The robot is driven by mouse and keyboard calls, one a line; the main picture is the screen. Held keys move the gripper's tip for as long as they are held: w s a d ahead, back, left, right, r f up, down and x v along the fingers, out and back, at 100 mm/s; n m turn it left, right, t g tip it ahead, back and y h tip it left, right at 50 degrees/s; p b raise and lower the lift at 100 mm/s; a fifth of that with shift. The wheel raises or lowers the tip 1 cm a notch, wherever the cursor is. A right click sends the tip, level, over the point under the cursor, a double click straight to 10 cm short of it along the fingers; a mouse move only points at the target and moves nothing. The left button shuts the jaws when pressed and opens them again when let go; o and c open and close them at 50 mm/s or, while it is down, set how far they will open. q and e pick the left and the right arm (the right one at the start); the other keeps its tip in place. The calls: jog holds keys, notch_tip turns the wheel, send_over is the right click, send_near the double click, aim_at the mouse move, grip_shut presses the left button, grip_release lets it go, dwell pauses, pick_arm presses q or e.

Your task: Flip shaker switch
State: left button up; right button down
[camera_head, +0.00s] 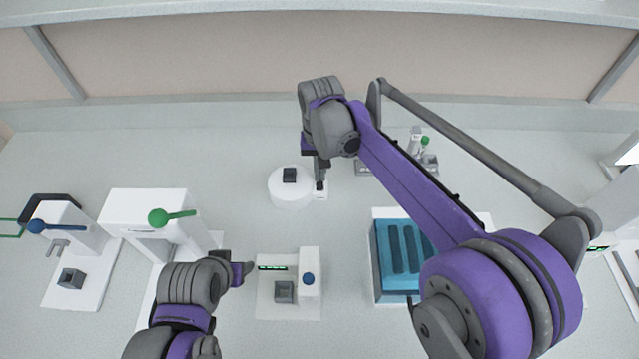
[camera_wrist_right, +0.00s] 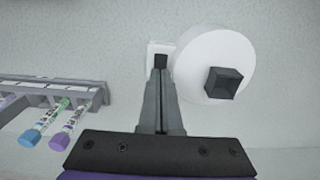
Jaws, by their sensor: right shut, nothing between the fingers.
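The shaker (camera_head: 289,190) is a white round device with a dark square holder on top, at the middle of the bench. It also shows at the upper right of the right wrist view (camera_wrist_right: 238,55). A small white block with a dark switch (camera_wrist_right: 161,61) juts from its side. My right gripper (camera_head: 320,184) is shut and empty, pointing down at the switch. In the right wrist view its fingertips (camera_wrist_right: 160,72) overlap the switch's near edge; I cannot tell if they touch. My left gripper (camera_head: 242,273) is low in the head view, away from the shaker; its jaws are unclear.
A white device with a blue knob (camera_head: 309,279) stands in front of the shaker. A blue rack (camera_head: 384,262) is at right, partly behind my right arm. A tube rack (camera_wrist_right: 70,93) with capped tubes lies left in the wrist view. White machines with green (camera_head: 158,218) and blue levers stand left.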

pick_arm(q)
jog(key=shift+s+f, duration=0.15)
jog(key=shift+f, duration=0.25)
pick_arm(e)
jog(key=shift+f, duration=0.6)
jog(key=shift+r, duration=0.1)
pick_arm(q)
jog(key=shift+w+r+p, duration=0.35)
jog(key=shift+r+p, duration=0.1)
jog(key=shift+r, duration=0.35)
jog(key=shift+w+r+p, duration=0.3)
jog(key=shift+r+p, duration=0.2)
jog(key=shift+r, duration=0.3)
jog(key=shift+w+r+p, duration=0.35)
jog(key=shift+r+p, duration=0.1)
jog(key=shift+r, duration=0.35)
pick_arm(e)
jog(key=shift+r, duration=3.5)
jog(key=shift+w+f, duration=0.1)
pick_arm(q)
jog(key=shift+s, duration=0.1)
